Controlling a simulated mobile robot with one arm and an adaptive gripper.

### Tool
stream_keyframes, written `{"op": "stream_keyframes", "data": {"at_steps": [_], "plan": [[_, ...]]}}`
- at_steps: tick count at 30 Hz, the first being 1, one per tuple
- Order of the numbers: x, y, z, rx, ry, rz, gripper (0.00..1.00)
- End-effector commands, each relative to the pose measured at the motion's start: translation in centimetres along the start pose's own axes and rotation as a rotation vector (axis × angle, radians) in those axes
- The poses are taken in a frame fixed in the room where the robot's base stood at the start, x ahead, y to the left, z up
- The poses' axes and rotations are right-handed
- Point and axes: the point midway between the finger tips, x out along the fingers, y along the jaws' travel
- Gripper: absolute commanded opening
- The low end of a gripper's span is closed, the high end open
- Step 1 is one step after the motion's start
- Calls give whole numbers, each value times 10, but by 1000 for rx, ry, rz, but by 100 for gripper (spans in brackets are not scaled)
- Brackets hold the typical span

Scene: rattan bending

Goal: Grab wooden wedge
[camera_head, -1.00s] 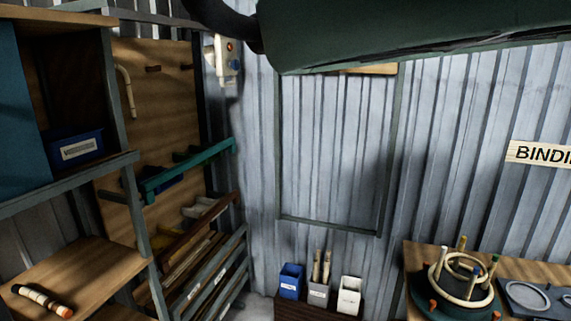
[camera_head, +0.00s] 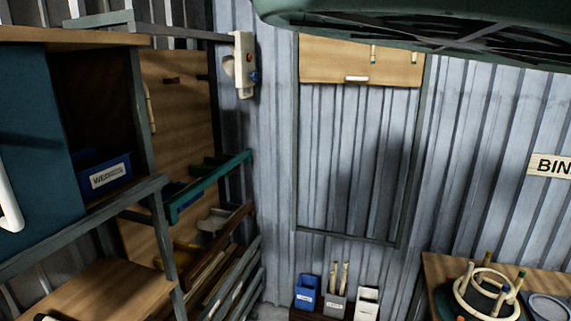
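No wooden wedge can be made out. A blue bin (camera_head: 104,178) with a white label that seems to start with "WE" sits in the open cabinet compartment at left, on the shelf's lower board. Its inside is dark and hidden by its front wall. My gripper is not in view.
A blue sliding panel (camera_head: 38,150) with a white handle (camera_head: 8,190) covers the cabinet's left part. Below is a wooden shelf (camera_head: 105,290). A lumber rack (camera_head: 225,265) stands in the corner. A workbench (camera_head: 435,268) with a round bending form (camera_head: 485,300) is at right. A dark green body overhangs the top.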

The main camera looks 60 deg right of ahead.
Motion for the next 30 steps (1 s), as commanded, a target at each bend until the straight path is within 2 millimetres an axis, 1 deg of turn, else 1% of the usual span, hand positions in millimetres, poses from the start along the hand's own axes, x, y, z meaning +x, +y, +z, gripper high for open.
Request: {"op": "stream_keyframes", "data": {"at_steps": [3, 9, 27, 30], "plan": [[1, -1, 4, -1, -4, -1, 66], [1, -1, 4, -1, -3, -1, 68], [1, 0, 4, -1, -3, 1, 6], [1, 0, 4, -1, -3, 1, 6]]}}
